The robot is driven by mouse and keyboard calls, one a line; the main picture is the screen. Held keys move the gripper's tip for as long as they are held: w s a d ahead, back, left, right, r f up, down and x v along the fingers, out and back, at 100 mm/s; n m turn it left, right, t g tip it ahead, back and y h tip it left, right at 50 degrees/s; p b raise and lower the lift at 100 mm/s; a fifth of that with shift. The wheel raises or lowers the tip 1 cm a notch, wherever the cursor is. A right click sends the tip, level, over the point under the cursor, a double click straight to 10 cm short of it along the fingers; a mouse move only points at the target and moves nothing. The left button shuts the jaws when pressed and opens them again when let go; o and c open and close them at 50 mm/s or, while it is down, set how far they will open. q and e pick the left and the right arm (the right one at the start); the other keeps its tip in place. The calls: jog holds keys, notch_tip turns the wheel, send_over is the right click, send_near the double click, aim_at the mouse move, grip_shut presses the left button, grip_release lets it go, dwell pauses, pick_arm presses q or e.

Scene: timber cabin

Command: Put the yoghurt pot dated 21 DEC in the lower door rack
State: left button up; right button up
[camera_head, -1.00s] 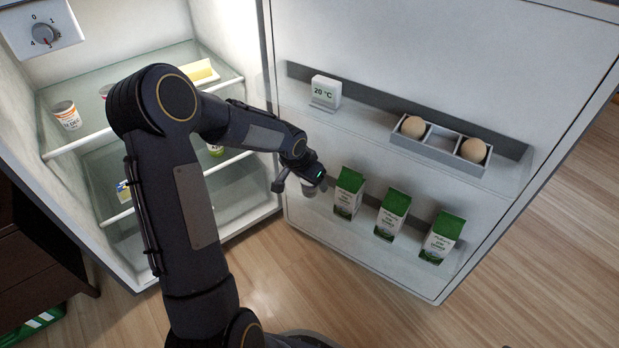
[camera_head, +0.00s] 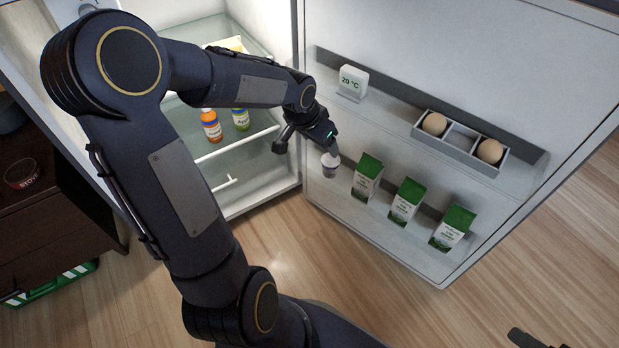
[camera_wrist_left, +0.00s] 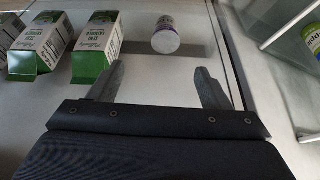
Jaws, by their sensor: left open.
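A small pot with a whitish lid (camera_head: 330,161) stands in the lower door rack (camera_head: 400,238), at its hinge end, left of the green and white cartons. It also shows upright in the left wrist view (camera_wrist_left: 165,38), with a purplish side; its date cannot be read. My left gripper (camera_head: 328,148) is just above and beside the pot. In the left wrist view its two fingers (camera_wrist_left: 160,70) are apart with nothing between them, and the pot is beyond the tips. A dark part at the lower right edge may be my right gripper (camera_head: 538,339).
Several green and white cartons (camera_head: 405,200) stand along the lower rack. The upper door rack holds a white 20 °C block (camera_head: 353,82) and an egg holder (camera_head: 456,147) with two eggs. Bottles (camera_head: 211,125) stand on a glass fridge shelf left of the door.

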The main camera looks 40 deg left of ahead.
pick_arm(q)
jog(key=s+d+r+n+h, duration=0.1)
jog(key=s+d+r, duration=0.1)
jog(key=s, duration=0.5)
jog(key=s+d+r+n+h, duration=0.1)
jog(key=s+d+r, duration=0.2)
jog(key=s+d, duration=0.2)
jog(key=s+d+r+n+t+h, duration=0.1)
jog(key=s+d, duration=0.3)
jog(key=s, duration=0.6)
jog(key=shift+r, duration=0.75)
